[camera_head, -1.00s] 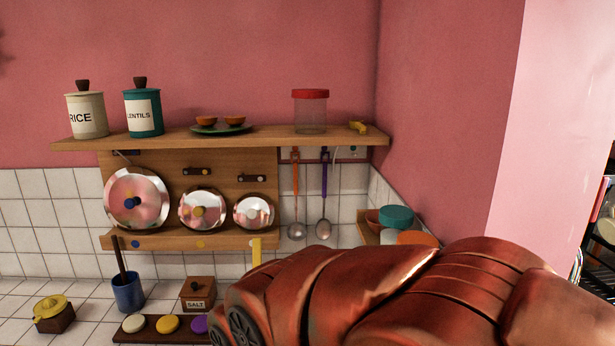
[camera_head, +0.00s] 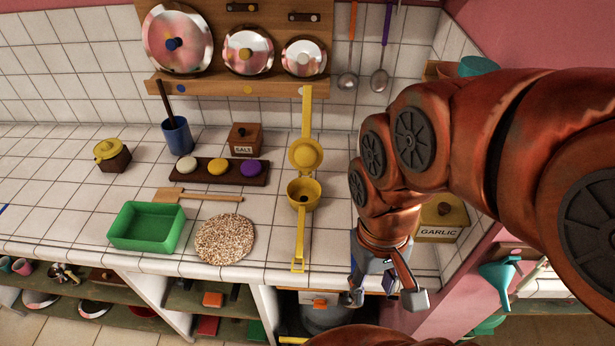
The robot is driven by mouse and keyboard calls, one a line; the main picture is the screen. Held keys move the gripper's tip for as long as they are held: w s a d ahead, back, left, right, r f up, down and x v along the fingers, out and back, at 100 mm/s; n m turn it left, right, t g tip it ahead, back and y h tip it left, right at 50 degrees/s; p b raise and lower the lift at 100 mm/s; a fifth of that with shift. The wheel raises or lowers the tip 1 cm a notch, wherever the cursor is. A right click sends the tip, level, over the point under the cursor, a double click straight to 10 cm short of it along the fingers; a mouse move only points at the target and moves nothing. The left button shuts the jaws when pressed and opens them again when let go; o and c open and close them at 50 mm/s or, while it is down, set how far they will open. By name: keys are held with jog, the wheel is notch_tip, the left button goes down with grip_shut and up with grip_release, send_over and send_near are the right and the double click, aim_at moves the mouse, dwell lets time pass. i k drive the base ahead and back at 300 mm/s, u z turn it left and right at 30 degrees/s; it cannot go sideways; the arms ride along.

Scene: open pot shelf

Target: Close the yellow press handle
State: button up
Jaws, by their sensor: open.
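The yellow press (camera_head: 303,192) lies on the white tiled counter, spread open. Its upper handle (camera_head: 307,115) points up and back past the round yellow disc (camera_head: 305,153). Its lower handle (camera_head: 299,245) runs toward the counter's front edge. My gripper (camera_head: 386,297) hangs to the right of the lower handle, near the front edge, with its fingers spread and nothing between them. It is apart from the press.
A round speckled mat (camera_head: 224,239) and a green tray (camera_head: 147,227) lie left of the press. A garlic box (camera_head: 440,219) stands at the right behind my arm. A salt box (camera_head: 245,139) and a board of coloured discs (camera_head: 217,181) sit behind left.

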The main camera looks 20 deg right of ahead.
aim_at(306, 155)
jog(key=u, duration=0.45)
jog(key=k, duration=0.6)
jog(key=u, duration=1)
jog(key=i, duration=1.25)
jog(key=z, duration=0.8)
